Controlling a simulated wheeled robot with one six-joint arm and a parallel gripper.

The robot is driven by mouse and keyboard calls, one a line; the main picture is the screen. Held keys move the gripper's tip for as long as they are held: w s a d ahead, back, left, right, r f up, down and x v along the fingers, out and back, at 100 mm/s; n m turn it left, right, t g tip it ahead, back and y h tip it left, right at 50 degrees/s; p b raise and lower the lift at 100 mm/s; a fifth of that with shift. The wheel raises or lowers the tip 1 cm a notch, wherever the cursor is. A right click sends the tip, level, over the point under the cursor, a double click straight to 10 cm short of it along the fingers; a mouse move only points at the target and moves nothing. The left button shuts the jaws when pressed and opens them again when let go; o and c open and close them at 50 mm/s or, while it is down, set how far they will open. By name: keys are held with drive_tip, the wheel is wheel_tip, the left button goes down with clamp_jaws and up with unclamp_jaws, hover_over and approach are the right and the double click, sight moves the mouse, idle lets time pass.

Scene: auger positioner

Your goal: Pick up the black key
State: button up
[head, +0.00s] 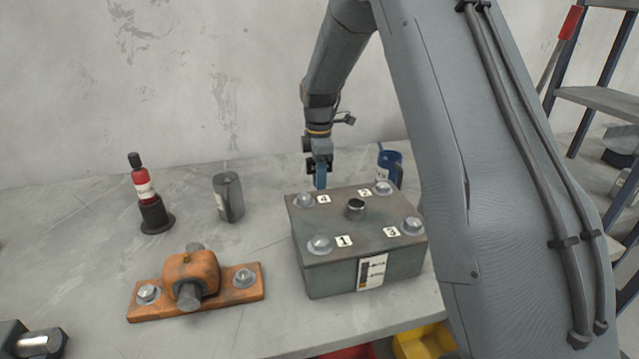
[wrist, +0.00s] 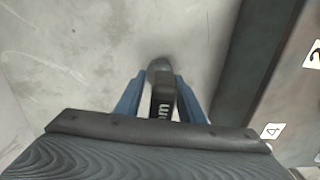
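The black key (wrist: 162,98) shows in the wrist view between the two blue fingers of my gripper (wrist: 160,88). It has a light "mm" marking and a rounded grey part beyond it. The fingers flank it closely, and I cannot tell whether both touch it. In the head view my gripper (head: 320,183) points down just behind the grey box, over the back of the table. The key cannot be made out there.
The grey box (head: 345,265) with numbered bolts stands close in front of my gripper. A blue mug (head: 391,168) is to its right. A dark cup (head: 228,198), a red-topped tool (head: 150,195) and an orange bearing block (head: 193,275) are to the left. The wall is behind.

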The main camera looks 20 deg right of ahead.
drive_tip(key=c, duration=0.7)
clamp_jaws()
drive_tip(key=shift+r, duration=0.2)
